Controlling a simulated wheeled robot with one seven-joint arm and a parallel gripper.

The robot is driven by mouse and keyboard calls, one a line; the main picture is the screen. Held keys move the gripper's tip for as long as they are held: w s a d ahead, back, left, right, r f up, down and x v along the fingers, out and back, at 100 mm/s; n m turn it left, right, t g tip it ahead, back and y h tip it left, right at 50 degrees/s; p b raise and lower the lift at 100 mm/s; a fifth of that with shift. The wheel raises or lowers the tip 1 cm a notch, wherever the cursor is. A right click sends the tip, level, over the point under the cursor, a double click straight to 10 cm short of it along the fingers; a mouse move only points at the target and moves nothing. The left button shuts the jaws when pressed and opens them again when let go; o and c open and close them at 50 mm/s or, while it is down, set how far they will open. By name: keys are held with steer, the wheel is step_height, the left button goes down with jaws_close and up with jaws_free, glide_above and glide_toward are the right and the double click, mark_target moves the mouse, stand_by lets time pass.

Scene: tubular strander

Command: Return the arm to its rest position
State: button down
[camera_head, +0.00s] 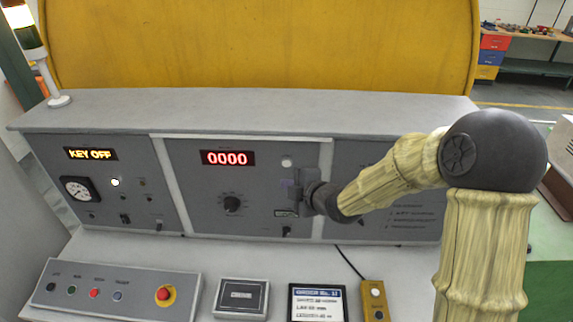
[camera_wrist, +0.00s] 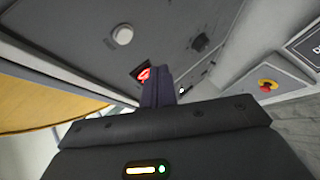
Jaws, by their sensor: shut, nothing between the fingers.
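My arm reaches in from the right in the head view, with a dark elbow and pale yellow ribbed covers. My gripper (camera_head: 297,190) is in front of the middle panel (camera_head: 190,185) of the grey console, close to its right part. In the wrist view my gripper (camera_wrist: 158,88) shows as dark fingers held together, with nothing between them. I cannot tell whether the fingertips touch the panel. The arm hides part of the right panel (camera_head: 345,155).
A red display (camera_head: 227,158) reads 0000 and another display (camera_head: 91,154) reads KEY OFF. A button box (camera_head: 115,290) with a red emergency stop (camera_head: 165,295), a small grey box (camera_head: 241,298), a black screen (camera_head: 317,303) and a yellow pendant (camera_head: 374,299) lie on the desk. A yellow cover (camera_head: 250,45) stands behind.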

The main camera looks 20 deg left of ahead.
steer(key=s+d+f+m+h+b, duration=0.1)
steer(key=d+f+m+h, duration=0.2)
steer(key=d, duration=0.4)
steer(key=s+d+m+h, duration=0.2)
steer(key=d+m, duration=0.3)
steer(key=d, duration=0.2)
steer(key=s+d+f+m+h+b, duration=0.1)
steer(key=d+f+m+h, duration=0.15)
steer(key=d+m, duration=0.35)
steer(key=s+d+f+m+g+h+b, duration=0.1)
steer(key=s+d+m+g+h, duration=0.2)
steer(key=s+d+m, duration=0.8)
steer(key=s+d+g, duration=0.1)
steer(key=s+g, duration=0.1)
steer(key=s, duration=0.1)
steer(key=shift+s+b, duration=0.2)
steer(key=shift+b, duration=0.1)
steer(key=c, duration=2.1)
jaws_free()
